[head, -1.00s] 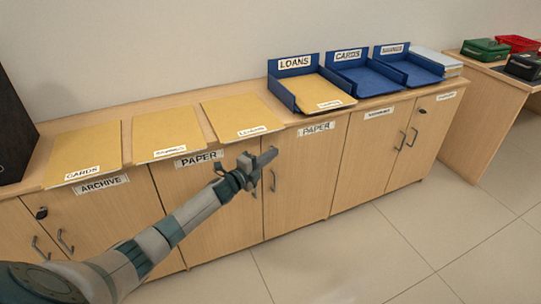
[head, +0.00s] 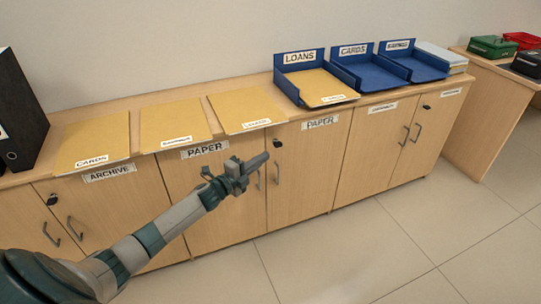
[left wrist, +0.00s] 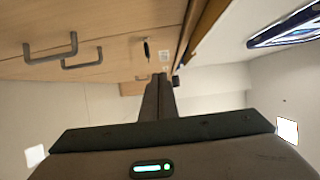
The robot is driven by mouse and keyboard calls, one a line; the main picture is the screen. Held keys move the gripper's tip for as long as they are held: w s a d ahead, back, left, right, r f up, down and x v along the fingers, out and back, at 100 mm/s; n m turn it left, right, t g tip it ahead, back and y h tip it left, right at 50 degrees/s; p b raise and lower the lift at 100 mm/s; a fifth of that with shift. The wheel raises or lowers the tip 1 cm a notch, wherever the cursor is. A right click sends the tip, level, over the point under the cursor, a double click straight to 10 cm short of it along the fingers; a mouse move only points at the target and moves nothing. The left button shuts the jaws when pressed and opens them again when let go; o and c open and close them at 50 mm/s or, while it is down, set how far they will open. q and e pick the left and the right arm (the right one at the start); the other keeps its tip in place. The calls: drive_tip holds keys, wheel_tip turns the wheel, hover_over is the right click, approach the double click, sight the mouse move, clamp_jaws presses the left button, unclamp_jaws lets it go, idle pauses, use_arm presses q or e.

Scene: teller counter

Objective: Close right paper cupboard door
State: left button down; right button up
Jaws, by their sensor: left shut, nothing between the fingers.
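The right paper cupboard door (head: 307,174) is a light wood panel under a "PAPER" label, with a dark lock near its top left and a metal handle on its left side. It looks flush with the cupboard front. The left paper door (head: 205,200) is beside it under another "PAPER" label. My left gripper (head: 262,160) is shut and empty, in front of the two doors near the seam. In the left wrist view its fingers (left wrist: 158,95) are together, with two handles (left wrist: 62,55) at the left. My right gripper is in neither view.
Yellow envelopes (head: 178,124) lie along the cupboard top. Blue trays (head: 365,72) stand to their right, and a black binder (head: 22,112) at far left. Archive doors (head: 110,205) are to the left. The tiled floor (head: 350,245) in front is clear.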

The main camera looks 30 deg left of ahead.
use_arm(q)
drive_tip(key=shift+a+v, duration=0.15)
drive_tip(key=shift+v, duration=0.55)
drive_tip(key=shift+a+v, duration=0.15)
drive_tip(key=shift+v, duration=0.6)
